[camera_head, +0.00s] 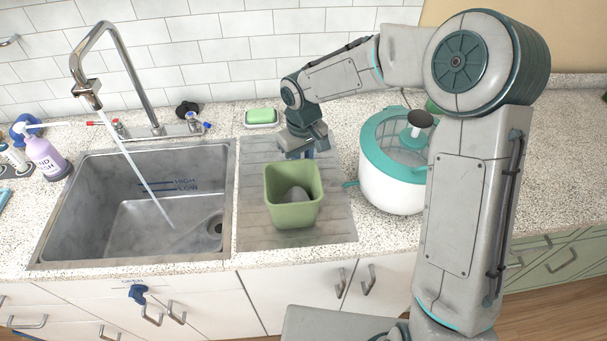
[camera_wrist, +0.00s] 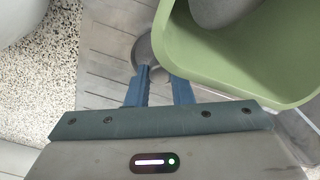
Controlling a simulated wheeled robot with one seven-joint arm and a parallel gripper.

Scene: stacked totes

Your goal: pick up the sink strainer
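A round grey metal piece (camera_wrist: 143,48), which looks like the sink strainer, lies on the grooved drainboard in the wrist view. The green bin (camera_wrist: 222,75) covers part of it from above right. In the head view I cannot make it out behind the bin (camera_head: 293,216). My gripper (camera_wrist: 160,73) points down with its two blue fingers apart, their tips overlapping the near side of the round piece. Whether they touch it I cannot tell. In the head view my gripper (camera_head: 309,152) is just behind the bin's back rim.
The bin holds a grey rounded object (camera_head: 295,194). A white and teal pot-like appliance (camera_head: 390,185) stands close on the right. Green soap on a dish (camera_head: 261,117) lies behind. The sink (camera_head: 85,225), with water running from the faucet (camera_head: 125,60), is on the left.

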